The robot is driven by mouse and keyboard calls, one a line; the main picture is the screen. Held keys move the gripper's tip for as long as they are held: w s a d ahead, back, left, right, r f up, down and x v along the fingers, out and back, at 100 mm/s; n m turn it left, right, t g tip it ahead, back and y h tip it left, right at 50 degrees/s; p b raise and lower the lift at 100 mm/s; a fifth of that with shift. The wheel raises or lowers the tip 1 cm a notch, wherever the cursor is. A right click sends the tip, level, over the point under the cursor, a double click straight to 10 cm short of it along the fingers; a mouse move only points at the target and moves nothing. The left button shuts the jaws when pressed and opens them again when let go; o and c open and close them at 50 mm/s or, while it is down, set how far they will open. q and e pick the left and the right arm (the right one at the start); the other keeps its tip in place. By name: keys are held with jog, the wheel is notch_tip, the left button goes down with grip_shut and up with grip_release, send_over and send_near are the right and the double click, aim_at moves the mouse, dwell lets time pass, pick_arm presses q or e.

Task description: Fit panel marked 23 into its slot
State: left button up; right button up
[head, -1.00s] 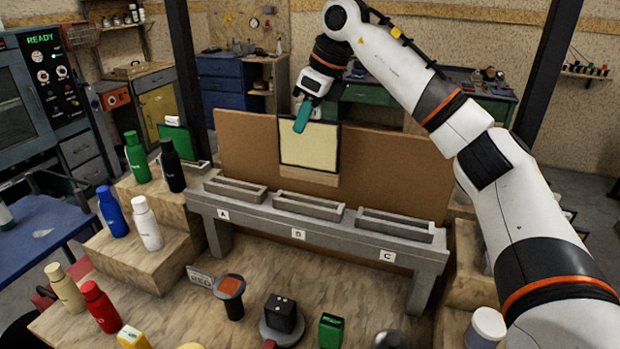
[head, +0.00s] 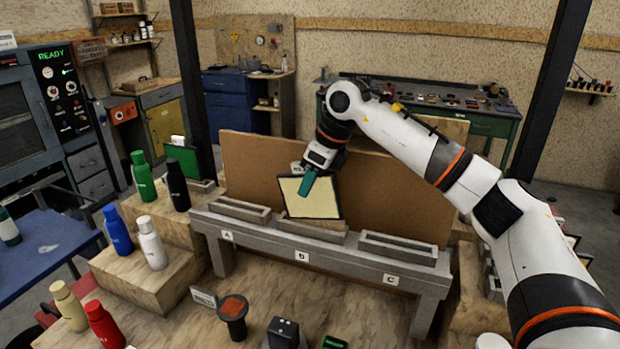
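I cannot tell whether that edge is inside the slot. No number 23 is readable on it. Trays A (head: 236,211) and C (head: 398,249) look empty. My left gripper is out of view.
A brown backboard (head: 385,205) stands behind the grey rack (head: 345,262). A green panel (head: 183,162) stands at the left beside several bottles on wooden steps (head: 150,282). A round-topped stand (head: 233,308) and a black block (head: 283,331) are in front.

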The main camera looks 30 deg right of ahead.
jog(key=shift+s+a+r, duration=0.1)
jog(key=shift+s+r, duration=0.1)
jog(key=shift+r, duration=0.5)
jog(key=b+v, duration=0.2)
jog(key=v, duration=0.9)
jog(key=shift+r, duration=0.1)
